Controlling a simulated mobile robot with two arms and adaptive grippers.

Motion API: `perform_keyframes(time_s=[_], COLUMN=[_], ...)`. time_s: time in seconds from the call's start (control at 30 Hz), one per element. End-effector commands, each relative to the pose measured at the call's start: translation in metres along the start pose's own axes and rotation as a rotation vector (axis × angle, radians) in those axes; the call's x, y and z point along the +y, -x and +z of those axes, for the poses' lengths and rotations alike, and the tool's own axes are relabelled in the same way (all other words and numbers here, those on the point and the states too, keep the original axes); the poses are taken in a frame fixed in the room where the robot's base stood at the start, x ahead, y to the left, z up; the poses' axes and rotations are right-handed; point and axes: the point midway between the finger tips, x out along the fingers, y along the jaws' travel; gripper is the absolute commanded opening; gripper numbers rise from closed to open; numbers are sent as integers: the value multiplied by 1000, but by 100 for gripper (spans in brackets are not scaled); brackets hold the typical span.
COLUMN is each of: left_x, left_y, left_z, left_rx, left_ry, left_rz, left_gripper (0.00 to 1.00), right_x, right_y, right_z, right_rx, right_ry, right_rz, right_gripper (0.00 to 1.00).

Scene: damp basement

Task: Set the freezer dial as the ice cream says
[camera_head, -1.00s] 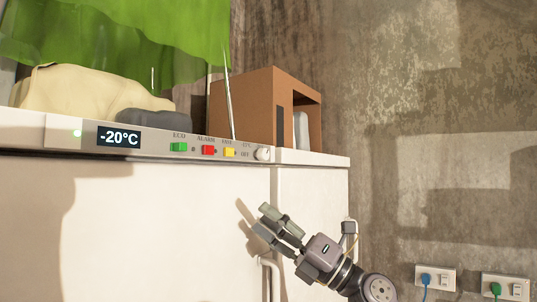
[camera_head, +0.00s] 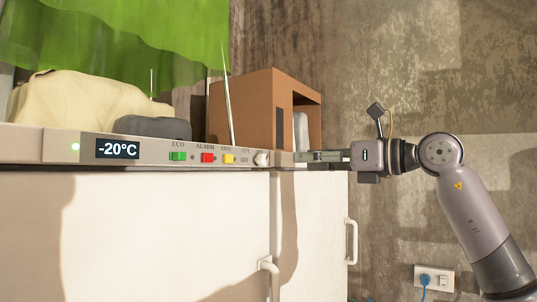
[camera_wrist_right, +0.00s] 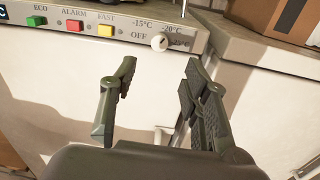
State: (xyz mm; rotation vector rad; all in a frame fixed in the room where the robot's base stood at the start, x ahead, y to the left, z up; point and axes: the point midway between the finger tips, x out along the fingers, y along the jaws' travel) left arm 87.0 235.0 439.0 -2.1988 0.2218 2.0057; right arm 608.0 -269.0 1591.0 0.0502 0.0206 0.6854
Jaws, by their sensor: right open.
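The freezer (camera_head: 150,230) is white, with a grey control strip along its top edge. The freezer dial (camera_head: 262,158) is a small white knob at the strip's right end; it also shows in the right wrist view (camera_wrist_right: 159,42). There, labels around it read OFF, -15°C, -20°C and about -25°C; its mark is too small to read surely. A display (camera_head: 118,149) reads -20°C. My right gripper (camera_head: 300,157) is level with the dial, just right of it. In the wrist view its fingers (camera_wrist_right: 160,78) are spread and empty, the dial beyond them. No ice cream is recognisable.
Green, red and yellow buttons (camera_head: 207,158) sit left of the dial. On top stand an open brown box (camera_head: 245,110), a beige sack (camera_head: 75,100) and a grey item. A white cabinet (camera_head: 315,220) adjoins at right. Handles (camera_head: 351,241) stick out.

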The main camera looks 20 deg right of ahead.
Motion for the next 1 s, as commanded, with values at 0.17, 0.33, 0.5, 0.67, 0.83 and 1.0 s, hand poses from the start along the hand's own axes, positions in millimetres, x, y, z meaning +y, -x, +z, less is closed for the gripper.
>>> perform_keyframes(time_s=[0.17,0.33,0.5,0.67,0.83,1.0], left_x=[0,0,0,-1,-1,-1], left_y=[19,31,40,42,42,42], left_z=[-1,-2,-3,-3,-3,-3], left_rx=[-1,-1,-1,-1,-1,-1], left_ry=[0,0,0,0,1,1], left_rz=[0,0,0,0,0,0], left_gripper=[40,40,40,40,40,40], right_x=[1,1,1,1,0,0], right_y=[-41,-75,-98,-107,-108,-108], right_z=[4,4,2,1,0,0], right_rx=[2,-1,0,-1,-2,-2], right_ry=[-3,-2,-2,-1,0,-1], right_rz=[4,3,2,2,1,1], right_gripper=[43,43,43,43,43,39])
